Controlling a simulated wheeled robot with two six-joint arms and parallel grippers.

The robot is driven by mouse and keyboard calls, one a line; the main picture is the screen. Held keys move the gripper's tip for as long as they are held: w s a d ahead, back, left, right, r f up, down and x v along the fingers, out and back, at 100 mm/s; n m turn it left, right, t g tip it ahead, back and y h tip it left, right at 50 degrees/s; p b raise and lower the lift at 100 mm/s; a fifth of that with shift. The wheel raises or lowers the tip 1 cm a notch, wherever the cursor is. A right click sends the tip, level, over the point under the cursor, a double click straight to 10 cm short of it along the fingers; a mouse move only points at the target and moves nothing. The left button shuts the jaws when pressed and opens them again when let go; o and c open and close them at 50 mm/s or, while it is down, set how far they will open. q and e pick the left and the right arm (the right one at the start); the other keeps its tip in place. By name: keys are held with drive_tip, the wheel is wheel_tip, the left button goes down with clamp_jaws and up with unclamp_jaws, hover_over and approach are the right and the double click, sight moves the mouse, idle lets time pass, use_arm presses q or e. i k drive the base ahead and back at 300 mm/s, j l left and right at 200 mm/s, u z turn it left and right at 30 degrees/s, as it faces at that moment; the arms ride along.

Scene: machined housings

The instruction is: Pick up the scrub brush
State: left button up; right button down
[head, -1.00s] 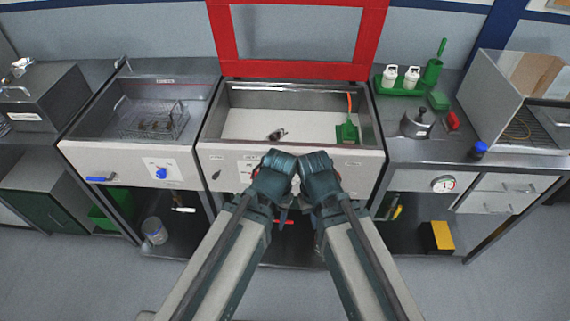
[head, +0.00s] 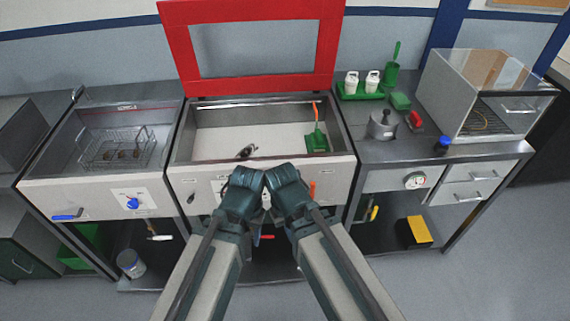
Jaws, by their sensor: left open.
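A green tool with a flat head and an orange handle (head: 317,140) stands in the right end of the open basin. A green tool with an upright handle (head: 391,72) stands in a green holder at the back of the right counter. A green block (head: 400,101) lies near it. I cannot tell for sure which is the scrub brush. My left gripper (head: 246,180) is open and my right gripper (head: 281,178) is close beside it, both before the basin's front panel and apart from these things. The fingertips are mostly hidden; nothing shows held.
The basin (head: 250,162) has a raised red-framed lid (head: 250,88) and a small dark part (head: 246,151) inside. A wire basket (head: 118,150) sits in the left basin. A metal pot (head: 382,125), red item (head: 415,120) and clear-sided box (head: 480,95) occupy the right counter.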

sight(318, 141)
drive_tip(key=l+u, duration=0.2)
drive_tip(key=u, duration=0.6)
drive_tip(key=l+u, duration=0.4)
drive_tip(key=l, duration=0.25)
drive_tip(key=l+u, duration=0.35)
drive_tip(key=l, duration=0.3)
drive_tip(key=k+l, duration=0.1)
drive_tip(key=l, duration=0.65)
drive_tip(key=k+l+u, duration=0.1)
drive_tip(key=l, duration=0.3)
